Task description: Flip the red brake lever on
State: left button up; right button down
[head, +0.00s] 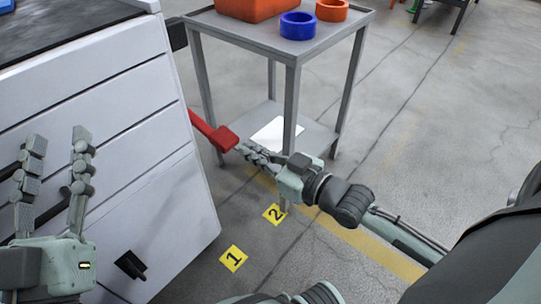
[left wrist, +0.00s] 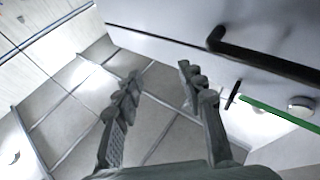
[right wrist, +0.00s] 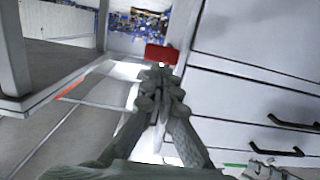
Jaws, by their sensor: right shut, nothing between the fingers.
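The red brake lever (head: 214,132) sticks out from the right side of the white drawer cabinet (head: 130,150) and slopes down to the right. In the right wrist view its red end (right wrist: 161,54) is just beyond my fingertips. My right gripper (head: 245,148) is shut and empty, with its fingertips at or very near the lever's lower end; I cannot tell whether they touch. It also shows in the right wrist view (right wrist: 160,78). My left gripper (head: 57,145) is open and empty in front of the cabinet's drawers; it also shows in the left wrist view (left wrist: 160,78).
A grey metal cart (head: 292,58) stands behind my right gripper. It carries an orange bin (head: 250,8), a blue ring (head: 298,26) and an orange ring (head: 332,10). Yellow floor markers 1 (head: 233,258) and 2 (head: 274,214) lie beside the cabinet. Floor at right is clear.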

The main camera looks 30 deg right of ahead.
jog(key=r+v, duration=0.1)
jog(key=v, duration=0.6)
jog(key=shift+w, duration=0.1)
jog(key=shift+d, duration=0.1)
